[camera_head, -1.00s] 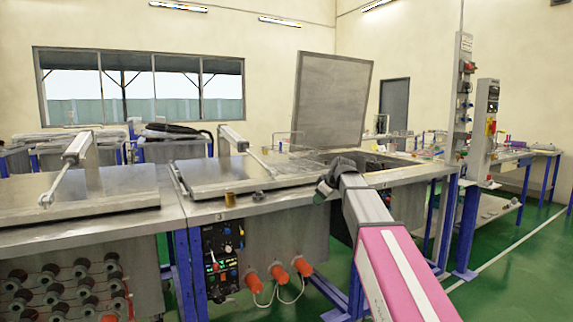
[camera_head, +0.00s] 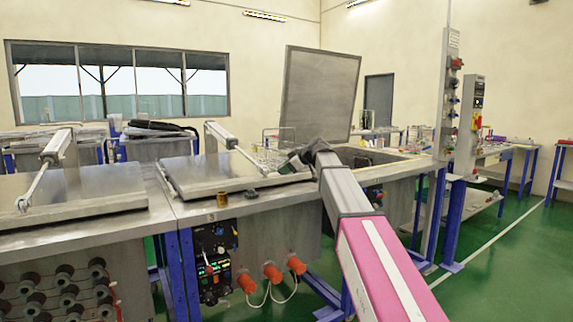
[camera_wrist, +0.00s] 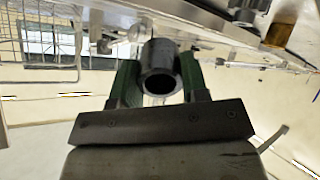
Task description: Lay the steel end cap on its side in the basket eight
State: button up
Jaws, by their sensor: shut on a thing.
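My gripper (camera_wrist: 160,82) is shut on the steel end cap (camera_wrist: 160,58), a short grey cylinder with a dark round bore facing the wrist camera. The green finger pads press on its two sides. In the head view my gripper (camera_head: 291,163) is over the bench, just right of the flat metal lid; the cap is too small to make out there. A wire basket (camera_head: 272,148) stands behind my gripper, and wire mesh (camera_wrist: 45,82) shows at the left of the wrist view. I cannot read any basket number.
A brass cylinder (camera_head: 222,199) and a small dark piece (camera_head: 251,195) stand on the bench's front edge. A flat lid (camera_head: 205,176) lies shut at left; a raised lid (camera_head: 320,95) stands behind an open well (camera_head: 370,155). A tall post (camera_head: 443,130) rises at right.

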jog(key=shift+f, duration=3.45)
jog(key=o, duration=1.3)
jog(key=v, duration=1)
jog(key=shift+s+d+r, duration=0.2)
jog(key=shift+d, duration=0.05)
